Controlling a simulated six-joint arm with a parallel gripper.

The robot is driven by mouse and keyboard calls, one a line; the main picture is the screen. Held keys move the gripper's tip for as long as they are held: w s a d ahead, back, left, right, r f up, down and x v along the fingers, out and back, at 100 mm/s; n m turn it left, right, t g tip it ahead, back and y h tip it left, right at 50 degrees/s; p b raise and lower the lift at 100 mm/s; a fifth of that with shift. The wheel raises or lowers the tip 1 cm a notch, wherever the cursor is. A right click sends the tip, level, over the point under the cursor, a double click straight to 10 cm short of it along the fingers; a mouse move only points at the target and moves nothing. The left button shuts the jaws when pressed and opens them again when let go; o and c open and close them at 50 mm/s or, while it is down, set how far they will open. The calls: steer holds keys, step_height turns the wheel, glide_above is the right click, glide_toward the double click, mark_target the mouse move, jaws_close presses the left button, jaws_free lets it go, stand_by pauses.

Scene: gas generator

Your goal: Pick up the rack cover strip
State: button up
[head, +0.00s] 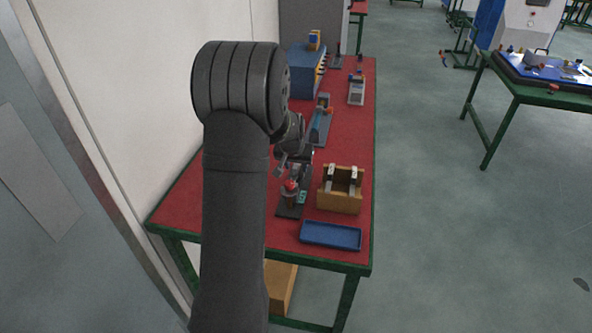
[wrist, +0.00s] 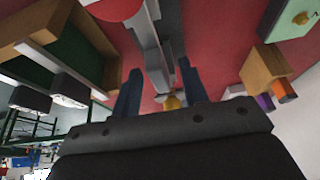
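I cannot make out the rack cover strip for certain. In the wrist view a long grey piece (wrist: 150,45) runs down toward the space between my fingers; I cannot tell whether it is the strip. My gripper (wrist: 160,75) has its two dark fingers apart, with no held object visible between them. In the head view my gripper is mostly hidden by my own arm, above the table near a red-topped item (head: 290,185) on a dark base (head: 289,211). A wooden rack (head: 338,202) with two upright light pieces stands just right of it.
A blue tray (head: 331,236) lies at the red table's (head: 225,180) front edge. Farther back are a grey-blue fixture (head: 320,128), a grey device (head: 356,92) and a blue box (head: 303,68). The wrist view shows a wooden block (wrist: 264,70) at right. Bare table lies left of my arm.

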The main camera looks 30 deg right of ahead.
jaws_close()
steer(key=shift+r, duration=0.1)
